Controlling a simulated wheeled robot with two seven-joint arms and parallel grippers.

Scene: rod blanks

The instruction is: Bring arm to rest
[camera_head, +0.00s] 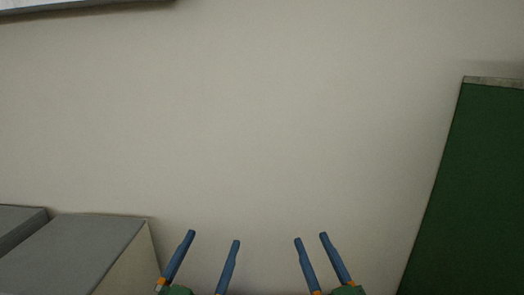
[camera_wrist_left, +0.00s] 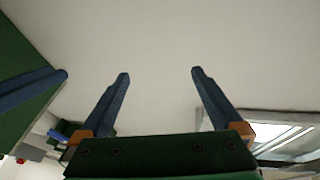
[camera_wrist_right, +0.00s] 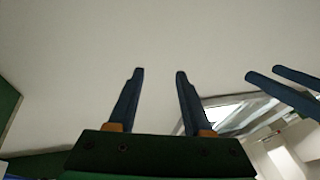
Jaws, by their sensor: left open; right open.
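My left gripper (camera_head: 213,242) is at the bottom of the head view, left of centre, with its two blue fingers apart and nothing between them. My right gripper (camera_head: 309,238) is beside it to the right, also with its fingers apart and empty. The left wrist view shows the left gripper (camera_wrist_left: 160,73) open before a plain pale surface. The right wrist view shows the right gripper (camera_wrist_right: 159,73) open in the same way. No rod blanks are in view.
A plain pale wall (camera_head: 290,110) fills most of the head view. A dark green panel (camera_head: 475,190) stands at the right. Grey-topped boxes (camera_head: 75,250) are at the lower left. A light-coloured framed edge (camera_head: 60,8) shows at the top left. The space around both grippers looks clear.

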